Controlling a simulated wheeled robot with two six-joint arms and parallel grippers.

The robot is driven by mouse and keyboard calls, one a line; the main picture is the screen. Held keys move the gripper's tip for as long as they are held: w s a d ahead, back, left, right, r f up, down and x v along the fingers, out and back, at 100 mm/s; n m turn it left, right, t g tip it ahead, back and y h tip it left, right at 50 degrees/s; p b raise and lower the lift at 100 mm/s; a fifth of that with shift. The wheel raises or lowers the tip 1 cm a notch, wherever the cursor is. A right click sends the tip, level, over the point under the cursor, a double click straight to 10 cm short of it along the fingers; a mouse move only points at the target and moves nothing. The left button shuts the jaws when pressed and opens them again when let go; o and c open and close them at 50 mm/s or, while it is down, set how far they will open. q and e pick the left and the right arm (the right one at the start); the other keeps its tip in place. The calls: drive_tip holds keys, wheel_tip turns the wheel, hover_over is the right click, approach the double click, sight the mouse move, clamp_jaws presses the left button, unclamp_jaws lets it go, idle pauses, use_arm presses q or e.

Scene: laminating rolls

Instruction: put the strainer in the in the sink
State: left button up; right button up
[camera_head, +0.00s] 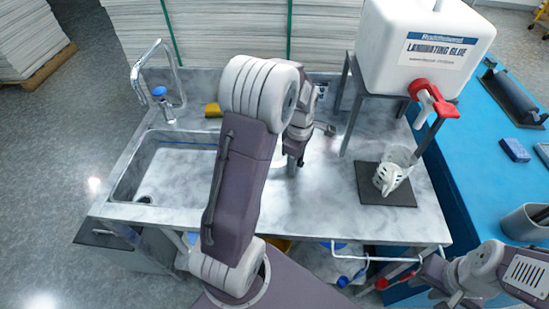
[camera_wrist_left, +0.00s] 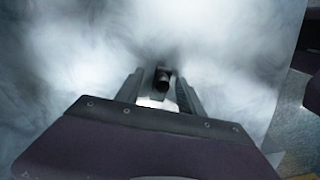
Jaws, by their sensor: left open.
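The sink (camera_head: 128,180) is a rectangular basin at the left of the marble counter, and my left arm covers its right part. My left gripper (camera_head: 292,162) points down over the counter right of the sink. In the left wrist view, its open fingers (camera_wrist_left: 163,90) stand on either side of a dark round-ended piece (camera_wrist_left: 161,80) with a pale part below it. This may be the strainer, but most of it is hidden and I cannot tell. I cannot make out the strainer clearly in the head view. My right gripper (camera_head: 455,299) is low at the right, partly cut off.
A tap (camera_head: 160,80) and a yellow sponge (camera_head: 213,110) are behind the sink. A white glue tank (camera_head: 425,45) with a red tap stands on a frame. A blue table (camera_head: 475,150) adjoins at right.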

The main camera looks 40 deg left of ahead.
use_arm(q)
clamp_jaws()
drive_tip(key=shift+r, duration=0.1)
drive_tip(key=shift+r, duration=0.25)
drive_tip(key=r, duration=0.2)
drive_tip(key=r+p, duration=0.1)
drive_tip(key=r, duration=0.1)
drive_tip(key=shift+w+d, duration=0.15)
drive_tip(key=shift+d, duration=0.2)
drive_tip(key=w+d+r+p, duration=0.1)
drive_tip(key=w+d+r, duration=0.2)
drive_tip(key=d+r, duration=0.3)
drive_tip(key=d, duration=0.4)
drive_tip(key=shift+w+d+r, duration=0.15)
drive_tip(key=shift+d+r, duration=0.05)
